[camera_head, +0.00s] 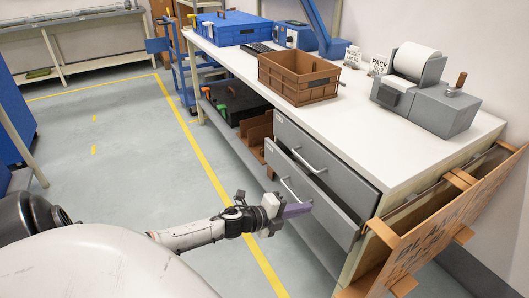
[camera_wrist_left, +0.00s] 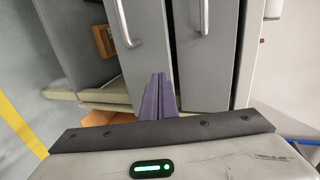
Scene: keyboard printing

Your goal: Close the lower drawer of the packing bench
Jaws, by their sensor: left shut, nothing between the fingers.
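The packing bench (camera_head: 350,125) has two grey drawers with bar handles. The lower drawer (camera_head: 325,205) stands out a little from the bench, its front ahead of the upper drawer (camera_head: 325,160), which looks closed. My left gripper (camera_head: 298,209) has purple fingers, shut and empty, near the front of the lower drawer, below its handle. The left wrist view is turned sideways. There the fingers (camera_wrist_left: 159,95) point toward the lower drawer (camera_wrist_left: 145,55), with the upper drawer (camera_wrist_left: 208,60) to its right. Whether the fingertips touch the drawer I cannot tell. My right gripper is out of view.
On the bench top stand a brown crate (camera_head: 298,78), a grey label printer (camera_head: 425,95) and a blue box (camera_head: 232,28). Flat brown boards (camera_head: 430,235) lean at the bench's right end. The floor (camera_head: 150,180) left of the bench is clear.

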